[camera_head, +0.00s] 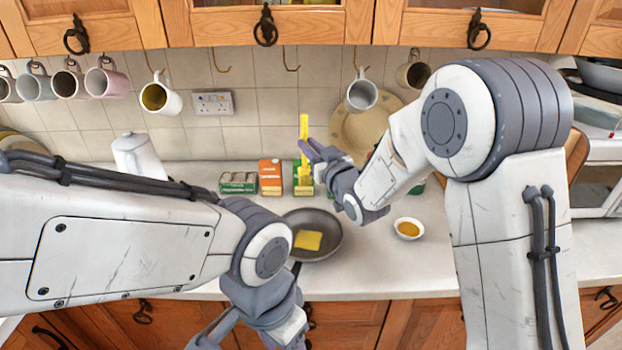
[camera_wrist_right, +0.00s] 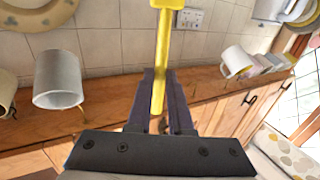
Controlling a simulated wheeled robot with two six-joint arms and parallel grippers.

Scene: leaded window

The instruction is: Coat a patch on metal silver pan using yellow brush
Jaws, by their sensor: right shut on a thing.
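The yellow brush (camera_head: 304,128) stands about upright in my right gripper (camera_head: 308,152), which is shut on it above the counter. In the right wrist view the brush (camera_wrist_right: 163,50) sits between the two dark fingers (camera_wrist_right: 166,85), and its wider end is cut by the top edge. The dark grey metal pan (camera_head: 328,224) rests on the counter, apart from the brush. A yellow square patch (camera_head: 308,240) lies on its inside. My left gripper (camera_head: 250,332) is low at the front near the pan handle; its fingertips are cut off or hidden, so its opening is unclear.
A small white bowl (camera_head: 400,234) of orange-yellow stuff is right of the pan. Cartons, an orange one (camera_head: 270,178) among them, line the back wall. A white jug (camera_head: 138,158) stands left. Mugs hang above. Counter between pan and bowl is clear.

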